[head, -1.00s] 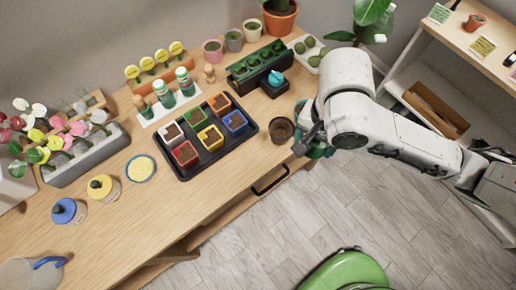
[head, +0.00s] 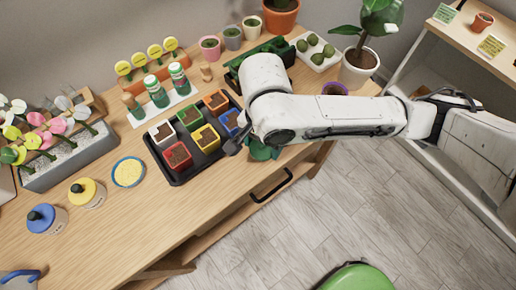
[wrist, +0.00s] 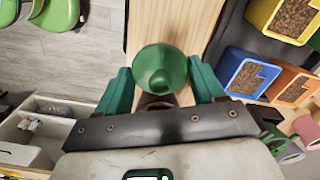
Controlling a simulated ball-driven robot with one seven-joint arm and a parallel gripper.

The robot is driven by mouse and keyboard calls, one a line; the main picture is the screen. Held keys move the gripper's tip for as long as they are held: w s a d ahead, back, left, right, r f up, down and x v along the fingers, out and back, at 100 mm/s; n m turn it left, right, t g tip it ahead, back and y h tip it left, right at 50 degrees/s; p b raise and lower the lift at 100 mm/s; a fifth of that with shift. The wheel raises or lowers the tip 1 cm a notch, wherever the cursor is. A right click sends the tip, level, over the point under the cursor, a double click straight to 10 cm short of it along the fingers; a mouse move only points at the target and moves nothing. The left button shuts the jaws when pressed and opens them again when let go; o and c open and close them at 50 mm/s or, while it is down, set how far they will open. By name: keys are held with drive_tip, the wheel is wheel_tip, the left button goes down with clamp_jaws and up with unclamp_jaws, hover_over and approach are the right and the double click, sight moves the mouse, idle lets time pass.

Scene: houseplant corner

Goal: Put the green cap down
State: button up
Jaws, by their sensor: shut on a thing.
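The green cap (wrist: 160,70) is a smooth cone-like dome, seen in the middle of the wrist view. My gripper (wrist: 157,76) has its two green fingers closed in on either side of it. A brown patch shows behind the cap, towards the palm; I cannot tell what it is. In the head view my gripper (head: 256,150) is low by the front edge of the wooden bench (head: 130,222), just right of the black tray (head: 180,180). My arm hides most of the grip there, and whether the cap touches the bench is unclear.
The tray holds several coloured square pots with soil, including a red one (head: 177,155). A purple-rimmed pot (head: 335,88) and a white-potted plant (head: 358,68) stand at the bench's right end. Bare wood lies in front of the tray. A green stool (head: 356,278) is on the floor.

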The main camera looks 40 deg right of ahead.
sight(258, 147)
drive_tip(key=shift+w+a+f, duration=0.3)
drive_tip(key=shift+f, duration=0.25)
drive_tip(key=shift+w+f, duration=0.1)
drive_tip(key=shift+f, duration=1.55)
drive_tip(key=shift+f, duration=0.15)
drive_tip(key=o, duration=1)
wheel_tip(258, 147, up, 12)
drive_tip(key=shift+r+p, duration=0.2)
drive_tip(key=shift+p, duration=0.25)
